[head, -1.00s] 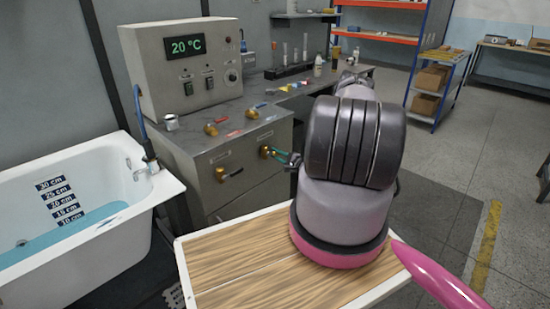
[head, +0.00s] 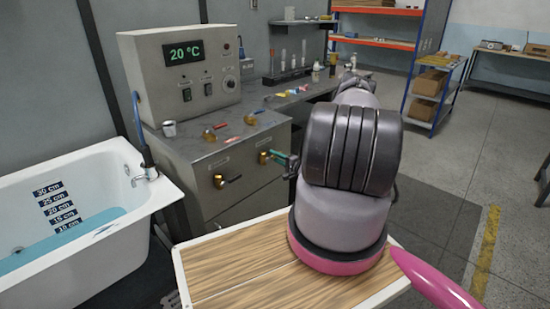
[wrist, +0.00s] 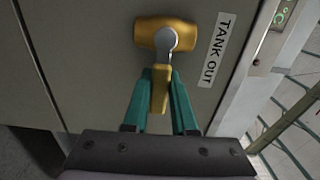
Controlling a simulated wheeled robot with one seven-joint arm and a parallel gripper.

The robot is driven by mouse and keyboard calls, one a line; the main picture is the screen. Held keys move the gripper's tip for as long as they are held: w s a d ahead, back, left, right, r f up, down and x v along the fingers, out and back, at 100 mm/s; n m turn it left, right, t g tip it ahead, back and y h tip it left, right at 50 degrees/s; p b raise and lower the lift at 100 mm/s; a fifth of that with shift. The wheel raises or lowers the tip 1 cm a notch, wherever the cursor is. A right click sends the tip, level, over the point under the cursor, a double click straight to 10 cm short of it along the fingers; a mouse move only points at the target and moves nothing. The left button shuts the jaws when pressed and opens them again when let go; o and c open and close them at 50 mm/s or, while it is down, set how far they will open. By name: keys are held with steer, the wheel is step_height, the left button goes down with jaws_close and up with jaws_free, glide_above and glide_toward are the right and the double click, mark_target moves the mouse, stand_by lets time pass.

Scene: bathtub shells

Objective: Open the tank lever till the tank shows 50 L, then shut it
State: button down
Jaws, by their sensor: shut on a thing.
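In the wrist view a brass lever (wrist: 160,92) hangs from its brass valve body (wrist: 166,35) on a grey cabinet face, beside a label reading TANK OUT (wrist: 217,50). The teal fingers of my gripper (wrist: 159,100) stand on both sides of the lever and are shut on it. In the head view the brass valve (head: 264,157) is on the cabinet front, with my gripper (head: 279,156) at it, partly hidden by my arm. I see no litre reading in either view.
A white bathtub (head: 150,200) with water and a depth scale stands left.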

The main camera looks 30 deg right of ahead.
steer(key=c, duration=0.7)
jaws_free()
steer(key=shift+s, duration=0.1)
steer(key=v, duration=1)
steer(key=shift+s+d, duration=0.15)
steer(key=shift+s, duration=0.2)
